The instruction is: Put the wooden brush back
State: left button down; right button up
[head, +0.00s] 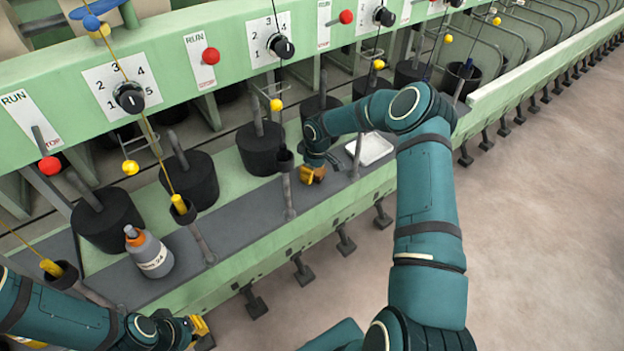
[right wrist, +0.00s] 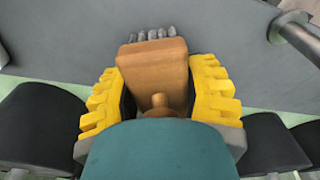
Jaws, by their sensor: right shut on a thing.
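The wooden brush (right wrist: 154,72) is an orange-brown block with a short knob and grey bristles at its far end. In the right wrist view it sits between the yellow fingers of my right gripper, which is shut on it. In the head view my right gripper (head: 313,174) is low over the grey shelf, left of a white tray. The arm hides most of the brush there. I cannot tell whether the bristles touch the shelf. My left gripper (head: 199,328) is at the bottom left, beside the machine's front edge, and its finger gap is not clear.
The white tray (head: 374,149) lies on the grey shelf (head: 245,207). A grey bottle (head: 148,255) with an orange cap stands at the left. Black cans (head: 188,182) line the back, and thin posts (head: 287,190) rise along the shelf. Open floor (head: 540,220) lies to the right.

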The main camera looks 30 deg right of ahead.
aim_at(312, 183)
jog(key=shift+f, duration=1.5)
jog(key=shift+f+b, duration=0.2)
jog(key=shift+b, duration=0.2)
jog(key=o, duration=1.2)
jog(key=shift+o, duration=0.2)
jog(key=shift+r, duration=0.1)
jog(key=shift+r, duration=0.15)
jog(key=r+p, duration=0.1)
jog(key=r, duration=0.3)
jog(key=s+r+p, duration=0.1)
jog(key=r, duration=0.7)
jog(key=shift+s+d+p, duration=0.2)
jog(key=shift+d+p, duration=0.15)
jog(key=shift+p, duration=0.05)
